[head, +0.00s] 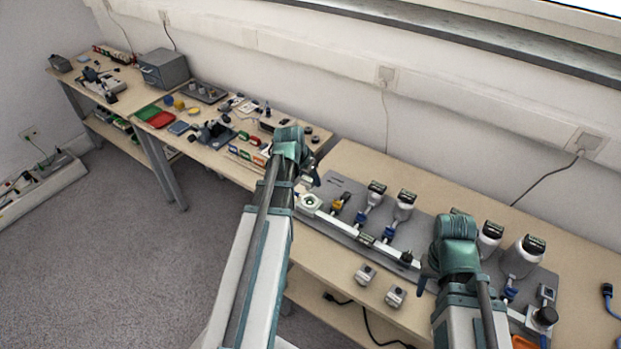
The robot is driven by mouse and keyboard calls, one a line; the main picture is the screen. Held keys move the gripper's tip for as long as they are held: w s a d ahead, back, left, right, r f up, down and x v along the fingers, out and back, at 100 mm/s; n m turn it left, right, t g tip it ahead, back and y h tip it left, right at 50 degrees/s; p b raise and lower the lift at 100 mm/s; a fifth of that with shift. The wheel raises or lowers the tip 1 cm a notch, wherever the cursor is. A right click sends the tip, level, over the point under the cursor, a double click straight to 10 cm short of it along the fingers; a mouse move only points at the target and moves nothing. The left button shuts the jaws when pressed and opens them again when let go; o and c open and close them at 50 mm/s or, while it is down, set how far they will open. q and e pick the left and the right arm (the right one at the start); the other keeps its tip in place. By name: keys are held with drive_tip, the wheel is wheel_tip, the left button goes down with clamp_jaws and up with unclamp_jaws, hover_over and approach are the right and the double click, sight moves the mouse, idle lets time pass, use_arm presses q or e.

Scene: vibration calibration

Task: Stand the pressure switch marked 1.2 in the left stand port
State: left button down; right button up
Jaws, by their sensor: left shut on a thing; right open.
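My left gripper (308,180) is over the left end of a grey board (345,187). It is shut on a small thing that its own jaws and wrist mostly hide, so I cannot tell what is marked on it. Just below it is a white fitting with a green centre (311,202), at the left end of a pale bar. White cylinders with dark labelled tops, such as one cylinder (402,209) and another (524,257), stand along the board; their marks are too small to read. My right gripper (428,280) is open, near the front edge of the board.
Two small pale boxes (365,274) (395,296) sit on the bare front strip of the table. A black knob (406,257) stands at the bar's right. A second bench (205,150) with clutter is at the left. A wall runs behind the tables.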

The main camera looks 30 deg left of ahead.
sight(308, 190)
use_arm(q)
drive_tip(key=shift+f+b, duration=3)
drive_tip(key=shift+f, duration=0.15)
use_arm(e)
drive_tip(key=shift+f, duration=3.1)
use_arm(q)
drive_tip(key=shift+f, duration=0.2)
use_arm(e)
drive_tip(key=shift+f, duration=0.2)
use_arm(q)
drive_tip(key=shift+c, duration=1)
unclamp_jaws()
drive_tip(key=shift+r, duration=0.1)
use_arm(e)
drive_tip(key=shift+r, duration=0.1)
use_arm(q)
drive_tip(key=p+v, duration=1.2)
drive_tip(key=v, duration=0.1)
drive_tip(key=shift+r, duration=0.3)
use_arm(e)
wheel_tip(308, 190, up, 12)
drive_tip(key=shift+r, duration=0.25)
use_arm(q)
drive_tip(key=shift+s, duration=0.1)
